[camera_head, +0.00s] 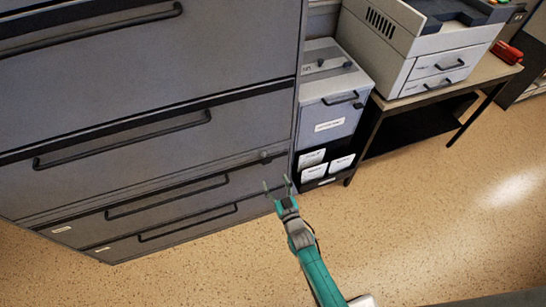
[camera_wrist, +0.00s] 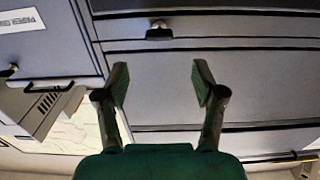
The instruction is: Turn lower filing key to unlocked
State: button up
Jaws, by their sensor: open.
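A small key in its lock (camera_head: 264,155) sits on the narrow strip at the right end of the grey filing cabinet (camera_head: 215,140), between the large drawers and the lower ones. In the wrist view it is a small dark key with a paler top (camera_wrist: 159,31), beyond the fingertips and centred between them. How far the key is turned is too small to tell. My teal gripper (camera_head: 277,182) is open and empty, a little below the key in the head view and apart from it. Both fingers also show in the wrist view (camera_wrist: 160,80).
A small grey cabinet (camera_head: 327,104) with labels stands right of the filing cabinet. Beyond it a printer (camera_head: 420,55) sits on a table, with a red object (camera_head: 507,52). Bar handles (camera_head: 170,197) project from the drawers. The speckled floor (camera_head: 430,220) at right is clear.

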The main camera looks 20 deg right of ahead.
aim_at(267, 163)
jog(key=w, duration=1)
jog(key=shift+w, duration=0.4)
jog(key=shift+c, duration=0.3)
jog(key=c, duration=1.1)
